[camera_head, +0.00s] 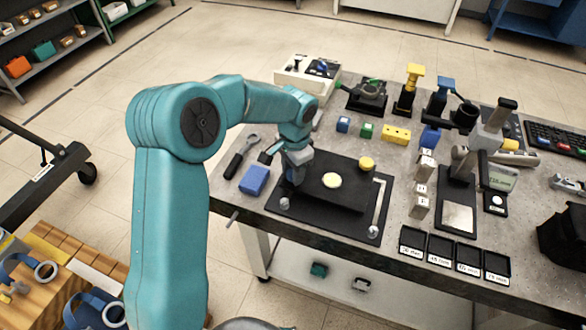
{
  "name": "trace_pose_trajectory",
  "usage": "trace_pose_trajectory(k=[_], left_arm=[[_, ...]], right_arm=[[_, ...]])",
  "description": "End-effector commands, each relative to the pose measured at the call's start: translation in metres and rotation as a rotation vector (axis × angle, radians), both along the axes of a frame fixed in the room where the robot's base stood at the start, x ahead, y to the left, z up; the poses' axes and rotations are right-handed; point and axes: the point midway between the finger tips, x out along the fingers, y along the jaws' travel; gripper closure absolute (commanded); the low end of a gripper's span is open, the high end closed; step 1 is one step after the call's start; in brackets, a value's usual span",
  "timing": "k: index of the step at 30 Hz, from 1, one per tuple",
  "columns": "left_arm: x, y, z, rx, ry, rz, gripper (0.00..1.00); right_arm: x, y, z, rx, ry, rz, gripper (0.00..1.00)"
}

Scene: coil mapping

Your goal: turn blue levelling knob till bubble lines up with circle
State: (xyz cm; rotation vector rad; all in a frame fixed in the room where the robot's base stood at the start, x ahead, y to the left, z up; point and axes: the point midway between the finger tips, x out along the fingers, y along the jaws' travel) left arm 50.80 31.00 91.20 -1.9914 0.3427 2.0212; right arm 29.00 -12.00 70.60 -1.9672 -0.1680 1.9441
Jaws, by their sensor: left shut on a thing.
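The black levelling plate (345,200) lies on a dark mat on the bench. A pale yellow round bubble level (332,180) sits in its middle; the bubble and circle are too small to tell apart. A yellow knob (366,163) stands at its far corner. My left gripper (293,178) points down at the plate's left corner, shut on the blue levelling knob, which is mostly hidden by the fingers. My right gripper is not in view.
A blue block (254,180) and a wrench (242,156) lie left of the plate. Small blue, green and yellow blocks (396,134) lie behind it. A microscope-like stand (458,200) and labelled black trays (440,250) are at the right.

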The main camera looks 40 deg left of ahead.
Motion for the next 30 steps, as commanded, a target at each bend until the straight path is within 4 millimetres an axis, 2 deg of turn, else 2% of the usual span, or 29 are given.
trace_pose_trajectory(k=[12,28,29,30], left_arm=[[-0.0029,-0.0002,-0.0035,0.001,0.017,-0.167,0.91],[-0.0039,-0.0004,-0.0046,0.000,0.022,-0.185,0.91],[-0.0039,-0.0004,-0.0047,0.000,0.022,-0.185,0.51],[-0.0036,-0.0002,-0.0044,0.000,0.021,-0.185,0.38]], right_arm=[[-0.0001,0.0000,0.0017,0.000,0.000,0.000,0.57],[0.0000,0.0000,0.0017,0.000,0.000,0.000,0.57],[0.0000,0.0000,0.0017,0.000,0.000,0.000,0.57],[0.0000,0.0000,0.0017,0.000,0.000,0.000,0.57]])
